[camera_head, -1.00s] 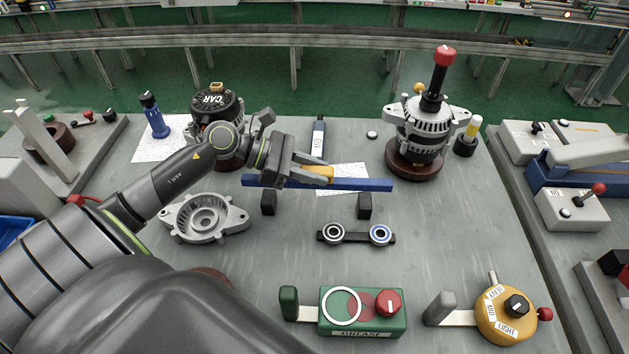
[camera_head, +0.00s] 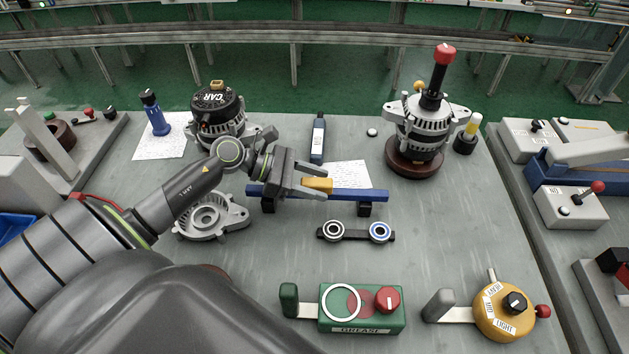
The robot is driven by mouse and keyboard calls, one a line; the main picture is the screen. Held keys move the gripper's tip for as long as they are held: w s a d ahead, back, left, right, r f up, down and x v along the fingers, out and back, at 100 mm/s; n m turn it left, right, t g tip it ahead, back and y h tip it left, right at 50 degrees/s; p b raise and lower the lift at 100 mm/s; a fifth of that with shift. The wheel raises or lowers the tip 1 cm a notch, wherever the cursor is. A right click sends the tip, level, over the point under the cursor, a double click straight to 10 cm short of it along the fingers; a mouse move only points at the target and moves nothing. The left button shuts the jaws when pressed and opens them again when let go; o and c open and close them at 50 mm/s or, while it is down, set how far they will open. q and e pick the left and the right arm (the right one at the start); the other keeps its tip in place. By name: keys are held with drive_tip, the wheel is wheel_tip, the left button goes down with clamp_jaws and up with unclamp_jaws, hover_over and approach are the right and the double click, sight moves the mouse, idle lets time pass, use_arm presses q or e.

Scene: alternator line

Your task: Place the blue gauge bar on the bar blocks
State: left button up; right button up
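The blue gauge bar (camera_head: 352,194) lies level, left to right, across the two black bar blocks. The left block (camera_head: 268,206) shows below the bar's left part, and the right block (camera_head: 365,209) below its right part. A yellow grip piece (camera_head: 318,184) is at the bar's middle. My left gripper (camera_head: 322,183) is around the yellow piece from the left, with its fingers spread and a gap showing beside the piece. The gripper hides part of the bar's left half. My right gripper is not in view.
A grey housing (camera_head: 232,219) lies beside my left arm. A black holder with two bearings (camera_head: 356,235) is in front of the bar. Alternators stand behind at left (camera_head: 217,115) and right (camera_head: 418,125). A green grease box (camera_head: 365,318) is near the front. The table right of the bar is clear.

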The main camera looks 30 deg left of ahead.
use_arm(q)
drive_tip(key=shift+r, duration=0.1)
drive_tip(key=shift+s+a, duration=0.25)
drive_tip(key=shift+a, duration=0.2)
drive_tip(key=b+v, duration=0.1)
drive_tip(key=v, duration=0.9)
drive_tip(key=shift+r, duration=0.15)
drive_tip(key=shift+s+a+r, duration=0.2)
drive_tip(key=shift+a+r, duration=0.05)
drive_tip(key=shift+a, duration=0.15)
